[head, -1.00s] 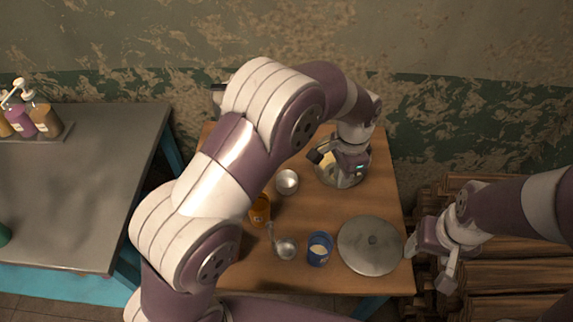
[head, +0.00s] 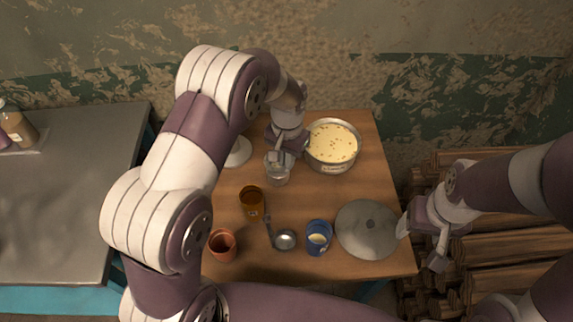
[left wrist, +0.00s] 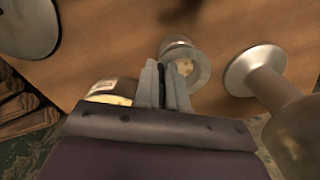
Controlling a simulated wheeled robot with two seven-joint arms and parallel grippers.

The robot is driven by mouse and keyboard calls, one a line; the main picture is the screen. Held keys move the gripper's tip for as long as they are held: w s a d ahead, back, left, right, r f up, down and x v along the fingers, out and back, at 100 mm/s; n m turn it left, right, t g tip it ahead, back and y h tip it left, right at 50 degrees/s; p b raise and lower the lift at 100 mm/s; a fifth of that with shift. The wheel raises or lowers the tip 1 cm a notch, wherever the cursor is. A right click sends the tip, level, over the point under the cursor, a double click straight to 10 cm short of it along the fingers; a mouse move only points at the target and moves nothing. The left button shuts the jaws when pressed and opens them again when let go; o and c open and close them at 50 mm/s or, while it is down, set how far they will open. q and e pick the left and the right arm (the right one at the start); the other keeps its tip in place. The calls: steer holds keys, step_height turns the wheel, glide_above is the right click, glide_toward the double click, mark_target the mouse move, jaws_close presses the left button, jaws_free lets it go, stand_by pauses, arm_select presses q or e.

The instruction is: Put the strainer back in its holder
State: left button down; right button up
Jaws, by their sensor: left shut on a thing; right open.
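My left gripper (head: 284,156) is shut on the strainer, directly over the small metal holder cup (head: 277,174) left of the pot. Its fingers hide most of the strainer, and I cannot tell how deep it sits in the cup. In the left wrist view the closed fingers (left wrist: 165,84) overlap the near rim of the holder cup (left wrist: 197,76), with a beige patch inside. My right gripper (head: 421,244) is open and empty by the table's right edge, right of the metal lid (head: 368,230).
A pot of cream-coloured milk (head: 332,146) stands right of the cup, and a white round-based stand (head: 239,154) to its left. Firewood (head: 475,262) lies right of the table.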

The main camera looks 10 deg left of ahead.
arm_select(q)
step_height(320, 180, down, 4)
steer(key=shift+a+r, duration=0.1)
steer(key=shift+r, duration=0.1)
steer(key=shift+f, duration=0.1)
steer(key=c, duration=1.2)
jaws_free()
step_height(320, 180, up, 12)
steer(key=shift+w+f, duration=0.15)
steer(key=shift+f, duration=0.05)
steer(key=shift+r, duration=0.35)
steer(key=s+a+n, duration=0.1)
steer(key=s+a, duration=0.1)
steer(key=s, duration=0.3)
steer(key=s+a+n+t, duration=0.1)
steer(key=s+a, duration=0.1)
steer(key=s, duration=0.4)
steer(key=s+a+n, duration=0.1)
steer(key=s+a, duration=0.1)
steer(key=s, duration=0.4)
steer(key=shift+s+a+t, duration=0.25)
steer(key=shift+t, duration=0.15)
